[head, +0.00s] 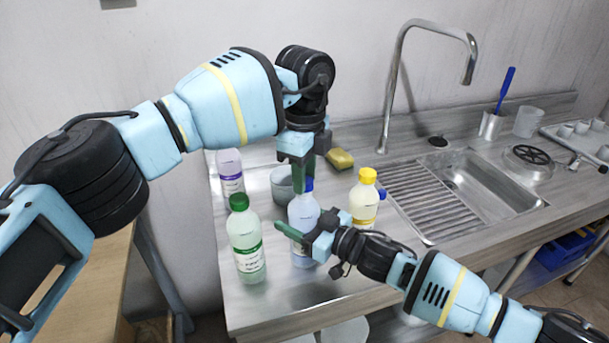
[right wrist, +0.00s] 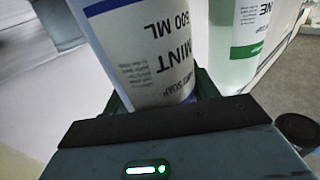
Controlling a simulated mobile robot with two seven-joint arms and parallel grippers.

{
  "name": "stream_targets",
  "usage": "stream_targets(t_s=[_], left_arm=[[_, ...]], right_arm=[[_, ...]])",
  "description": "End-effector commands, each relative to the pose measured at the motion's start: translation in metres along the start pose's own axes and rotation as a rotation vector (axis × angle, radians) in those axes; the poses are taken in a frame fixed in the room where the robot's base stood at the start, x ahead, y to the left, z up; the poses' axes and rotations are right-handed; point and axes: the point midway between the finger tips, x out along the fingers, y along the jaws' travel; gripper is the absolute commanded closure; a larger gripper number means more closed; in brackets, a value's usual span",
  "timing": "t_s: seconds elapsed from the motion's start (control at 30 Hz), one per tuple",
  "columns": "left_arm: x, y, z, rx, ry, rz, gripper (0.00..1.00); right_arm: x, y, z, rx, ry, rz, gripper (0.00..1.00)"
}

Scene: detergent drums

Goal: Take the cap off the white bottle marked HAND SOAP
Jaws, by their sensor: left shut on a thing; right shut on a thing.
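The white bottle (head: 302,213) with a blue cap (head: 307,184) stands upright on the steel counter. In the right wrist view its label (right wrist: 165,62) reads 500 ML, MINT and, in small print, what looks like SOAP. My right gripper (head: 304,238) is shut on the bottle's body from the front right. My left gripper (head: 303,178) points down from above and is shut on the blue cap. Its fingers hide part of the cap. The cap sits at the bottle's top; whether it is loose cannot be told.
A green-capped bottle (head: 246,245) stands close at the left, a yellow-capped bottle (head: 364,201) at the right. A purple-labelled bottle (head: 230,174), a grey cup (head: 283,186) and a sponge (head: 340,159) are behind. The sink (head: 480,180) and tap (head: 392,90) lie to the right.

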Motion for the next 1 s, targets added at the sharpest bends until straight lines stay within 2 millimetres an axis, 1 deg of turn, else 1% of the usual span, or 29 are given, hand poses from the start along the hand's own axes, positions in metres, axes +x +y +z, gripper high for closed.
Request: stream_targets(t_s=[0.5, 0.87, 1.0], left_arm=[[-0.016, 0.0, 0.0, 0.0, 0.0, -0.001, 0.98], [-0.017, 0.0, 0.0, 0.0, 0.0, 0.0, 0.98], [-0.023, 0.0, 0.0, 0.001, 0.0, -0.001, 0.98]], right_arm=[[0.0, 0.0, 0.001, 0.0, -0.001, 0.0, 1.0], [0.0, 0.0, 0.001, 0.0, -0.001, 0.0, 1.0], [0.0, 0.0, 0.001, 0.0, -0.001, 0.0, 1.0]])
